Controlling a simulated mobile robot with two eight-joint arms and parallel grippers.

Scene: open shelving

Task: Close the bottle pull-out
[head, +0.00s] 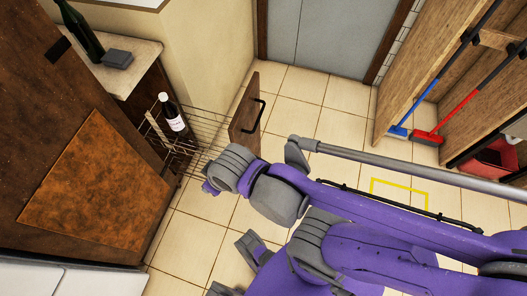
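The bottle pull-out is a wire basket (193,133) with a wooden front (240,118) and a black handle (254,114). It stands out from the brown cabinet at the left, with a clear gap between its front and the cabinet. A dark bottle with a white label (174,118) stands in the basket.
A green bottle (84,36) and a small grey box (117,58) are on the counter (133,68). A grey rod (400,165) crosses the view at the right. A blue broom (399,131), a red broom (427,137) and a red bin (490,160) are at the far right. Tiled floor lies beyond the front.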

